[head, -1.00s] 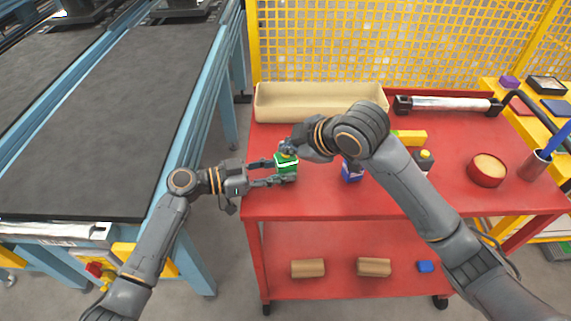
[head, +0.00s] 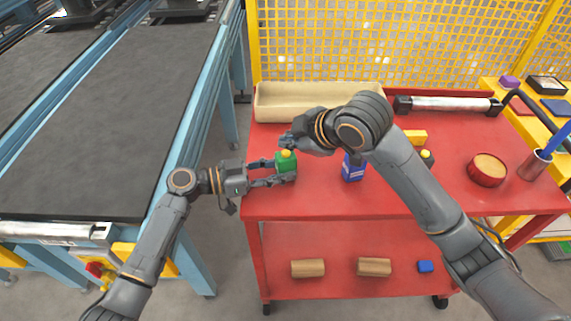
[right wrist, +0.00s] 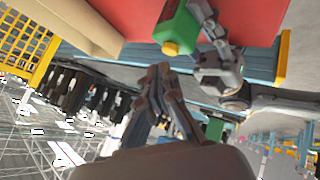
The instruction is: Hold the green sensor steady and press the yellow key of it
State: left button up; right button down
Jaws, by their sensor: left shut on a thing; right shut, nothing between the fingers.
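The green sensor (head: 286,164) stands upright on the red cart top near its left edge, its yellow key (head: 285,153) on top. My left gripper (head: 283,172) is shut on the sensor, one finger on each side. My right gripper (head: 287,140) is shut and empty, a little behind and above the sensor, apart from the key. In the right wrist view, the green sensor (right wrist: 178,25) and its yellow key (right wrist: 171,48) show just beyond the closed fingertips (right wrist: 160,72), with a gap between. The left gripper's finger (right wrist: 215,40) is beside the sensor.
A blue box (head: 353,170) stands right of the sensor on the red cart (head: 310,205). A beige tray (head: 275,103) lies behind. A yellow block (head: 416,136), a sensor partly hidden by my right arm, and a red bowl (head: 487,172) stand farther right.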

aim_at(289, 158)
jog(key=shift+r, duration=0.15)
jog(key=shift+r, duration=2.4)
pick_arm(q)
jog(key=o, duration=0.9)
jog(key=shift+o, duration=0.2)
jog(key=shift+a, duration=0.1)
jog(key=v, duration=1.2)
jog(key=shift+f, duration=0.1)
